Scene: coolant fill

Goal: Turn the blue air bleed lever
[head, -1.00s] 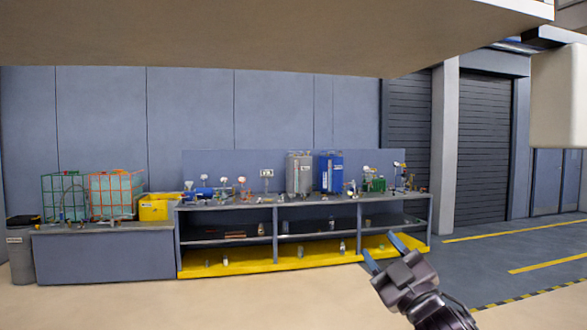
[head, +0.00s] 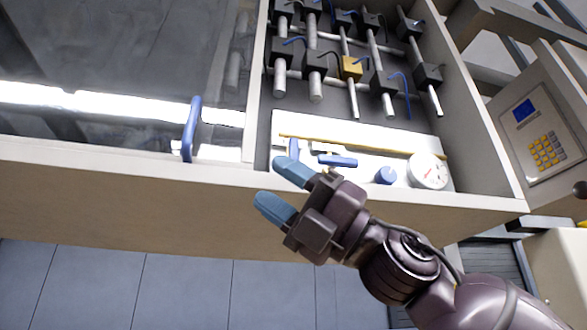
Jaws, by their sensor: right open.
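A white panel (head: 352,136) inside the open machine bay carries two small blue levers. One blue lever (head: 294,148) stands roughly upright in the picture, and the other blue lever (head: 338,161) lies nearly level to its right. No readable label shows which is the air bleed lever. My right gripper (head: 270,183) is open and empty, in front of the bay's lower rim. Its upper finger overlaps the panel's lower left corner in the picture, just below the upright lever. I cannot tell the gap in depth. My left gripper is out of view.
The panel also has a blue knob (head: 386,175), a round gauge (head: 428,171) and a yellow rod (head: 360,145). Several black valve blocks (head: 384,82) sit above it. A blue handle (head: 191,128) is on the glossy door to the left. A keypad box (head: 545,140) stands at right.

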